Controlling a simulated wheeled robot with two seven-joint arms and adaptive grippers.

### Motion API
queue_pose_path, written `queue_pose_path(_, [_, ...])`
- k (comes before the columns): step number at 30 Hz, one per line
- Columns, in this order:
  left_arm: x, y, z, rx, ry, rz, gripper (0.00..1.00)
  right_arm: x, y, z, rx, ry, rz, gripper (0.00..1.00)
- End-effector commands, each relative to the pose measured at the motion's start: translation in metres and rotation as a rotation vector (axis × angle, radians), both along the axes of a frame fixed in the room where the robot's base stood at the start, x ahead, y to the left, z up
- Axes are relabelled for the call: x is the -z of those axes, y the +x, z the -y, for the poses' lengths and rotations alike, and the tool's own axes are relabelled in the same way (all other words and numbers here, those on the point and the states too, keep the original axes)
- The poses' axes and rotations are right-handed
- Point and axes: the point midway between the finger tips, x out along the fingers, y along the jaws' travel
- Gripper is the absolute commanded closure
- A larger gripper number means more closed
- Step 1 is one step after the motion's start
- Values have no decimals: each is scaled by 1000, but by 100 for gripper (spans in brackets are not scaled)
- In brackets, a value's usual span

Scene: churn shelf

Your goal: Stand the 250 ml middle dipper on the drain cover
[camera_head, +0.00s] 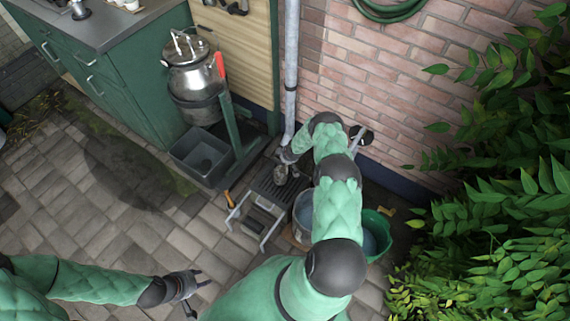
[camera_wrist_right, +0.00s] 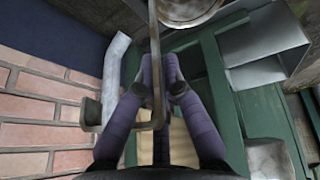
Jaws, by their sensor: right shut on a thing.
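The dipper (camera_head: 280,174) is a small grey metal cup, seen over the dark slatted drain cover (camera_head: 291,190) at the foot of the downpipe. I cannot tell whether it touches the cover. My right gripper (camera_head: 288,156) is beside it, shut on its handle. In the right wrist view the thin metal handle (camera_wrist_right: 155,50) runs between the purple fingers of this gripper (camera_wrist_right: 158,75) and bends into a hook; the cup is not clear there. My left gripper (camera_head: 199,290) is low in the head view, empty with its fingers apart, away from the dipper.
A metal churn (camera_head: 193,75) stands on a green stand at the left, above a grey tub (camera_head: 198,152). A small metal rack (camera_head: 262,217) stands in front of the drain. A bucket (camera_head: 304,212) and a green tub (camera_head: 377,233) lie right of it, partly behind my arm. Paving is free at left.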

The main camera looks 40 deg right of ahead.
Motion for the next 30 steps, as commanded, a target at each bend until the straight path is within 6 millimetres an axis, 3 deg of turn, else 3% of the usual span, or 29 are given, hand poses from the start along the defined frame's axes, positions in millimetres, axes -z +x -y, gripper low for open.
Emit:
queue_pose_path(1, [8,0,0,0,0,0,60,12,0,0,-1,1,0,100])
queue_pose_path(5, [17,0,0,0,0,0,60,27,0,0,0,0,0,100])
queue_pose_path(17, [15,0,0,0,0,0,60,28,0,0,0,1,0,100])
queue_pose_path(18, [15,0,0,0,0,0,60,28,0,0,-1,0,0,82])
queue_pose_path(20, [15,0,0,0,0,0,60,28,0,0,-1,0,0,66])
queue_pose_path(30, [15,0,0,0,0,0,60,28,0,0,-1,0,-1,66])
